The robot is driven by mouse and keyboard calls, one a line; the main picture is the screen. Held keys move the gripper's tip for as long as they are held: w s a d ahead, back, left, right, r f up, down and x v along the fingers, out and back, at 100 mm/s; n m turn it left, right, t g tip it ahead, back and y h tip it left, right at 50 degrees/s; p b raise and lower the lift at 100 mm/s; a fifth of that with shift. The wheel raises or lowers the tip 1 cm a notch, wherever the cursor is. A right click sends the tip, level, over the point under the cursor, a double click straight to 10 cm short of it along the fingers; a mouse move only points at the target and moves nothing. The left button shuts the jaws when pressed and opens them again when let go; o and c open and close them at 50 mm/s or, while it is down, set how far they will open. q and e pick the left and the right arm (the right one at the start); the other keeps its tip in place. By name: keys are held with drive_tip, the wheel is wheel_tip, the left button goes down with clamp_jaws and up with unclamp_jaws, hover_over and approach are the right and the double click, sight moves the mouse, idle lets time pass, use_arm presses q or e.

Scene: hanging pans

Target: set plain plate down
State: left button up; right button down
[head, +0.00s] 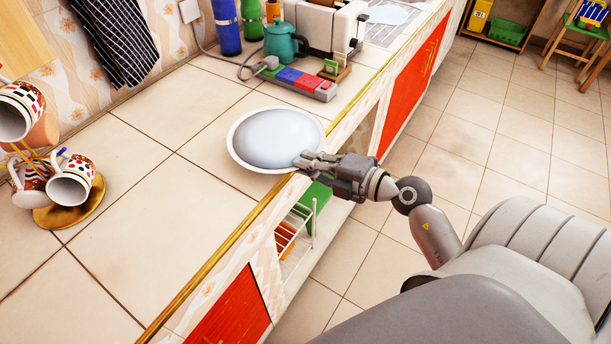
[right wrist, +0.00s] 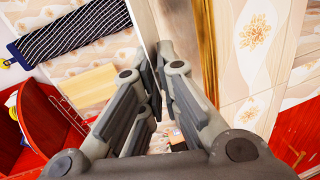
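The plain plate (head: 275,138) is a round, pale, white-rimmed plate in the head view. It lies nearly level over the beige counter, close to its gold front edge. Whether it touches the counter or is slightly above it, I cannot tell. My right gripper (head: 304,161) is at the plate's near right rim, its fingers closed around that rim. In the right wrist view my right gripper (right wrist: 156,62) has its fingertips close together, with the plate (right wrist: 143,22) showing as a narrow pale strip, nearly edge-on, at the tips. My left gripper is not in view.
A mug stand (head: 67,214) with patterned mugs is at the left on the counter (head: 130,190). The counter left of the plate is clear.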

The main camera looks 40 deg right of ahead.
drive_tip(key=shift+a+f, duration=0.2)
drive_tip(key=shift+a+f+b, duration=0.2)
drive_tip(key=shift+f+b, duration=0.35)
drive_tip(key=shift+f, duration=1.15)
drive_tip(key=shift+f, duration=0.15)
drive_tip(key=c, duration=1.6)
unclamp_jaws()
drive_tip(key=shift+f, duration=0.1)
drive_tip(key=shift+c, duration=0.2)
drive_tip(key=b+v, duration=0.2)
drive_tip(key=v, duration=1)
